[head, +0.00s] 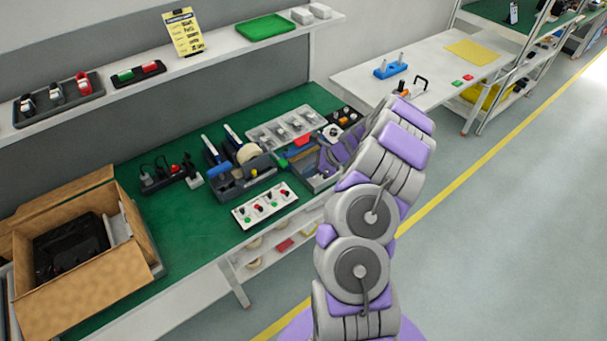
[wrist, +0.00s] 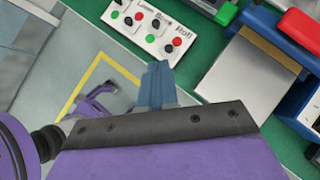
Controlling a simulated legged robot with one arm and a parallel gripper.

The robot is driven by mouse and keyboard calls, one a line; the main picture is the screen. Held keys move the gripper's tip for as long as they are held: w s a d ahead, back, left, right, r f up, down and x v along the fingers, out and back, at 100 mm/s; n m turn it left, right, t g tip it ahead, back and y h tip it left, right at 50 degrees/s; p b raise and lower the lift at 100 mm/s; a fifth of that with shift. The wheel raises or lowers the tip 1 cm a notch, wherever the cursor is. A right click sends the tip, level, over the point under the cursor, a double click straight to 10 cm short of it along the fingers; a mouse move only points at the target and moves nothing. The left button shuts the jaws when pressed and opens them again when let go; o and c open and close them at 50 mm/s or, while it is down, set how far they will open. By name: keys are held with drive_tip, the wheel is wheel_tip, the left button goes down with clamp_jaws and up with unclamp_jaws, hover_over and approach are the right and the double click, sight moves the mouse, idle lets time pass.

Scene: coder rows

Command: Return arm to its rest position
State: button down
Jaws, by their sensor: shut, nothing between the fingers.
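My arm (head: 372,195), with grey joints and purple covers, rises from the bottom of the head view and bends over the front edge of the green-topped bench. My gripper (wrist: 157,72) shows in the wrist view as blue-grey fingers pressed together with nothing between them. In the head view my arm's purple end is above the right part of the bench, beside the grey trays, and its fingertips are hard to make out. In the wrist view the fingers lie just below the white button panel (wrist: 150,27) in the picture, apparently above the bench's front edge.
The bench (head: 190,240) carries a cardboard box (head: 85,292), a tool caddy (head: 240,182), a clear compartment tray (head: 287,127) and the button panel (head: 265,205). A shelf (head: 220,38) runs above. A white table (head: 430,65) stands behind my arm. The floor (head: 510,230) at right is clear.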

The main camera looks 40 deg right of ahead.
drive_tip(key=shift+r, duration=0.1)
idle(0.5)
drive_tip(key=s+a+r+n+g+y, duration=0.1)
drive_tip(key=a+r+n+g, duration=0.1)
drive_tip(key=a+r+n, duration=0.6)
drive_tip(key=s+a+r+n+g, duration=0.1)
drive_tip(key=a+r+n, duration=0.1)
drive_tip(key=a+r, duration=0.65)
drive_tip(key=s+a+r+n+g+h, duration=0.1)
drive_tip(key=s+a+r+n+g, duration=0.3)
drive_tip(key=s+a+n, duration=0.6)
drive_tip(key=s+r+n+h, duration=0.1)
drive_tip(key=s+n+h, duration=0.2)
drive_tip(key=s, duration=0.9)
drive_tip(key=s+a+r+n+h+b, duration=0.1)
drive_tip(key=s+r+n+h, duration=0.1)
drive_tip(key=s, duration=1)
drive_tip(key=shift+s+n+h, duration=0.15)
drive_tip(key=shift+n+h, duration=0.35)
drive_tip(key=shift+n, duration=0.3)
